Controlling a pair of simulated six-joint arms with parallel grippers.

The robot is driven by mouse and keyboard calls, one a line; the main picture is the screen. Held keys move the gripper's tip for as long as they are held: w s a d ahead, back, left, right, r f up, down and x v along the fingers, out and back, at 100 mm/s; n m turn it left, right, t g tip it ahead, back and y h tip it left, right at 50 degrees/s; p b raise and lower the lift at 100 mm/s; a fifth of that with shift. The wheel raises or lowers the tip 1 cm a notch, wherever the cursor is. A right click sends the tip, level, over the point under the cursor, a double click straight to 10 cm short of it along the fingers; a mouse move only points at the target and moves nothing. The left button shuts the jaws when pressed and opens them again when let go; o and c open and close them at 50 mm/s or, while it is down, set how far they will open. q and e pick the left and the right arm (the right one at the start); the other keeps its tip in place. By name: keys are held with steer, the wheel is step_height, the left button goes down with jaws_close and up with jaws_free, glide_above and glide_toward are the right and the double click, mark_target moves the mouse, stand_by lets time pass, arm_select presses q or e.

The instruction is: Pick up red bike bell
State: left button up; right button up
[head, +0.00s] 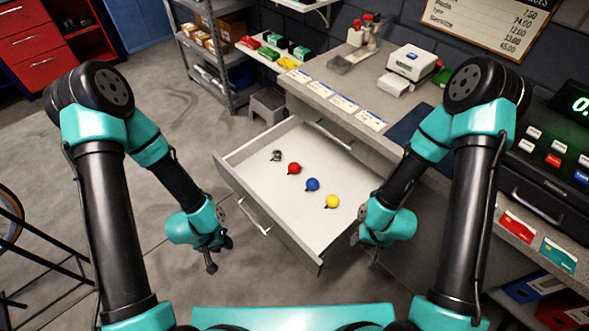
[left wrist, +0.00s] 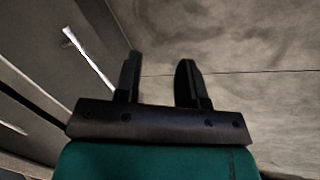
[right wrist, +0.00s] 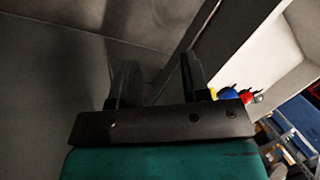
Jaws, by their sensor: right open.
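The red bike bell (head: 293,168) lies in the open drawer (head: 262,150), between a dark metallic bell (head: 276,155) and a blue bell (head: 312,184). A yellow bell (head: 332,201) lies nearest the drawer's right side. The red bell also shows small in the right wrist view (right wrist: 246,96). My left gripper (head: 212,258) hangs outside the drawer, left of its front; its fingers are apart and empty in the left wrist view (left wrist: 158,82). My right gripper (head: 373,257) is outside the drawer on the right, open and empty in the right wrist view (right wrist: 160,85).
The drawer's front panel with handle (head: 255,222) stands between my left gripper and the bells. A counter (head: 330,97) with price cards is behind. A grey stool (head: 267,104) stands beyond the drawer.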

arm_select(q)
steer(key=o, duration=0.9)
